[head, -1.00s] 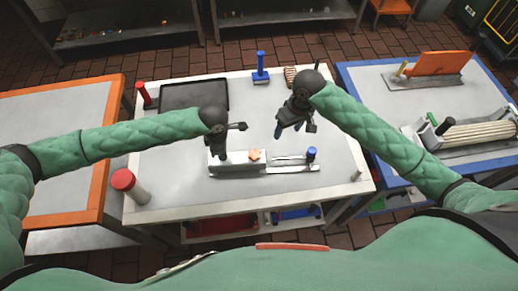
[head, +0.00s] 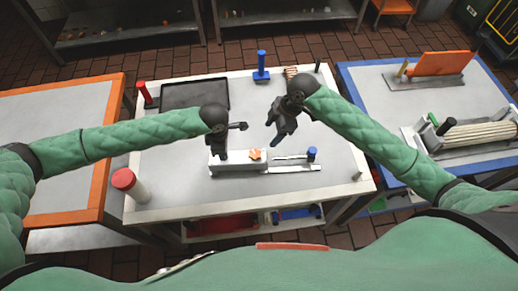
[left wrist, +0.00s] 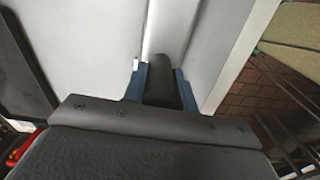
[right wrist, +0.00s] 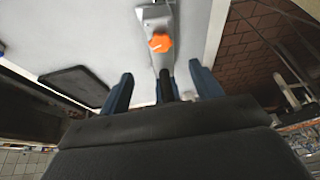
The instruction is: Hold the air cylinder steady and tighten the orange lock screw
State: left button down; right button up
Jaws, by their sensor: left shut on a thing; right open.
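The pale air cylinder unit (head: 231,161) lies along the front part of the white table. The orange lock screw (head: 255,154) is on its top, and also shows in the right wrist view (right wrist: 160,42). My left gripper (head: 222,152) is at the unit's left end. In the left wrist view its blue fingers (left wrist: 160,80) are shut on a dark round part (left wrist: 159,78). My right gripper (head: 273,132) is open above and behind the unit, apart from the screw. In the right wrist view a dark rod shows between its fingers (right wrist: 163,85); whether it is close to them I cannot tell.
A blue-topped handle (head: 312,152) stands at the unit's right end. A black tray (head: 194,95) lies at the back left, with a red post beside it. A red-capped bottle (head: 124,180) stands at the front left corner. The table's right side is mostly clear.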

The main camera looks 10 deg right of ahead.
aim_at(259, 151)
jog(key=x, duration=1.2)
jog(key=shift+c, duration=0.4)
jog(key=c, duration=0.9)
jog(key=shift+s+a+m+t, duration=0.1)
jog(key=shift+m+t, duration=0.35)
jog(key=shift+m, duration=0.65)
jog(key=shift+s+m+t, duration=0.15)
jog(key=shift+m+t, duration=0.3)
jog(key=shift+m, duration=0.65)
jog(key=o, duration=1)
